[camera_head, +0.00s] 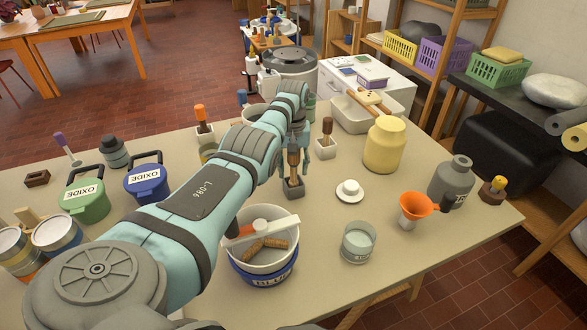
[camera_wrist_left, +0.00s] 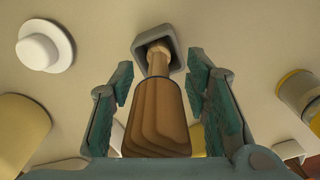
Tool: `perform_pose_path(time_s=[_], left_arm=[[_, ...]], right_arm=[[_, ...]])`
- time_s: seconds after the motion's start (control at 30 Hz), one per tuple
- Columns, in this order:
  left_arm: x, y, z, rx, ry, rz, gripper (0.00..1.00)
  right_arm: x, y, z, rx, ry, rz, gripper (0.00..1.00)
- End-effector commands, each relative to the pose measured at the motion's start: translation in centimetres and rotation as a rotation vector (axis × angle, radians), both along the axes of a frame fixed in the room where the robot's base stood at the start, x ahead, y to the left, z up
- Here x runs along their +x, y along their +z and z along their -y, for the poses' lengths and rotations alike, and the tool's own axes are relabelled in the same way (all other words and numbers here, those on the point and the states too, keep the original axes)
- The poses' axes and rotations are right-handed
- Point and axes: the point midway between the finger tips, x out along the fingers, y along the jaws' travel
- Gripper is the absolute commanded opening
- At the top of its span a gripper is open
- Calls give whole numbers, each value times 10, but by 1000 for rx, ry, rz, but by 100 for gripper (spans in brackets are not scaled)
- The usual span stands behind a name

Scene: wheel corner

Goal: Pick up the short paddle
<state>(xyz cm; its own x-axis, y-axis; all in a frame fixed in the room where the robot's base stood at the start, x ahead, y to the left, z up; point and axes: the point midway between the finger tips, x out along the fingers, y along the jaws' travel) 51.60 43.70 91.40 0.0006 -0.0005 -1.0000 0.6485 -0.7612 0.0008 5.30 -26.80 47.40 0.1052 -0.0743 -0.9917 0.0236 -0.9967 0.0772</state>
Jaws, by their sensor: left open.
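A brown wooden handle (camera_head: 293,155) stands upright in a small grey square holder (camera_head: 293,190) near the table's middle. I take it for the short paddle, but its lower end is hidden in the holder. My left gripper (camera_head: 297,150) is over it, pointing down. In the left wrist view the handle (camera_wrist_left: 160,110) lies between the two teal finger pads (camera_wrist_left: 162,85), with a gap on each side. The left gripper is open. The grey holder (camera_wrist_left: 156,45) shows beyond the handle. My right gripper is out of view.
Another dark handle (camera_head: 327,126) stands in a pale holder just right of the gripper. A white knobbed lid (camera_head: 350,190), a yellow jar (camera_head: 384,144), a glass jar (camera_head: 358,243) and a white bowl (camera_head: 285,226) stand around. The table's right front is partly clear.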

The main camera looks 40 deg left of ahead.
Motion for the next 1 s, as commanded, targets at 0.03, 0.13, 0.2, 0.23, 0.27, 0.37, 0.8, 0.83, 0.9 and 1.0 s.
perform_pose_path(time_s=[0.03,0.13,0.2,0.23,0.27,0.37,0.8,0.83,0.9,1.0], left_arm=[[0,1,0,0,0,0,38],[0,1,0,0,0,0,22],[0,1,0,0,0,0,11],[0,1,0,0,0,0,6],[0,1,0,0,0,0,1],[0,1,0,0,0,0,0],[1,39,-1,2,-1,4,0],[1,46,0,1,-1,3,0],[1,66,0,1,-1,4,0],[1,98,0,0,-1,6,0]], right_arm=[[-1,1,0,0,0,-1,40],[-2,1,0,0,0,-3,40],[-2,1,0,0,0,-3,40],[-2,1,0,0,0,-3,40],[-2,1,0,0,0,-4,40],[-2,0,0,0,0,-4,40],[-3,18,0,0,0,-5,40],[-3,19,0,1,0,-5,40],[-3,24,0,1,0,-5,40],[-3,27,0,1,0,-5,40]])
